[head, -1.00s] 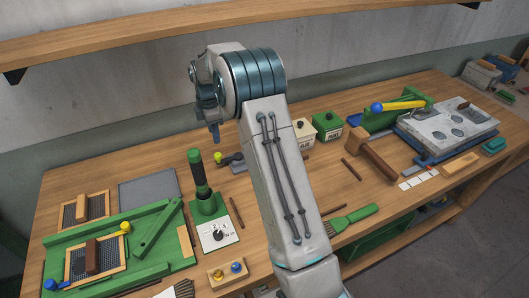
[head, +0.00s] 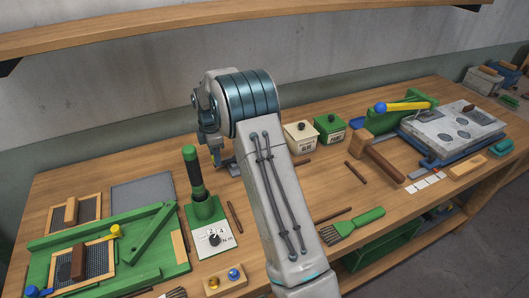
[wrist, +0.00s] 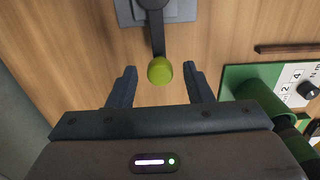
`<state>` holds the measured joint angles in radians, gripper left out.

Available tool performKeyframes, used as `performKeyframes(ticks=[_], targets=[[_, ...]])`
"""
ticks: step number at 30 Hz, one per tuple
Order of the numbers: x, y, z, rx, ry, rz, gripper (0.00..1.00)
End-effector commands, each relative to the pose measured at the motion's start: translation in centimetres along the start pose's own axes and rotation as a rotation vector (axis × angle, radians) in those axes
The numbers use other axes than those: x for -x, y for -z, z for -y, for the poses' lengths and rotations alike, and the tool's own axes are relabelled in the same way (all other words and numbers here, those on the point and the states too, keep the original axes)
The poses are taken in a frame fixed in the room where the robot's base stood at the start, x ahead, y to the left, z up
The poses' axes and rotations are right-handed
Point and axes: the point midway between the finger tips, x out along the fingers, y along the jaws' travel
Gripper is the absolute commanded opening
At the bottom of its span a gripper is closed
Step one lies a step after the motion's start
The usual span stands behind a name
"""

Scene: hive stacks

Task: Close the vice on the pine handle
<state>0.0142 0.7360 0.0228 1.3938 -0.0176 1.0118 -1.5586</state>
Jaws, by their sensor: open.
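A small grey fixture with a flat plate (wrist: 133,12) and a dark lever ending in a lime-green knob (wrist: 159,71) sits on the bench in the wrist view; it looks like the vice, though I cannot be sure. My gripper (wrist: 159,84) is open, with one finger on each side of the knob and gaps at both sides. In the head view my gripper (head: 216,158) is low over the bench beside the grey fixture (head: 233,168), partly hiding it and the knob. I cannot make out a pine handle held in it; my arm hides part of that area.
A green stand with a dark grip (head: 194,172) is close by my gripper. Cream (head: 300,137) and green (head: 329,127) lidded boxes stand behind my arm. A mallet (head: 375,155), a green brush (head: 352,226) and several brown sticks lie to the right.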

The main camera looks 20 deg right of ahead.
Motion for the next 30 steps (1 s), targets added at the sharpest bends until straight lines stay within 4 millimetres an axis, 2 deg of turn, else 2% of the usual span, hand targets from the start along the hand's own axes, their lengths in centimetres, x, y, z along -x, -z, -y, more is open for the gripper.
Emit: performKeyframes(ticks=[3, 8, 30], targets=[[0.0, 0.0, 0.0, 0.0, 0.0, 0.0, 0.43], [0.0, 0.0, 0.0, 0.0, 0.0, 0.0, 0.0], [-0.1, -0.2, 1.2, -0.002, 0.004, 0.001, 0.01]])
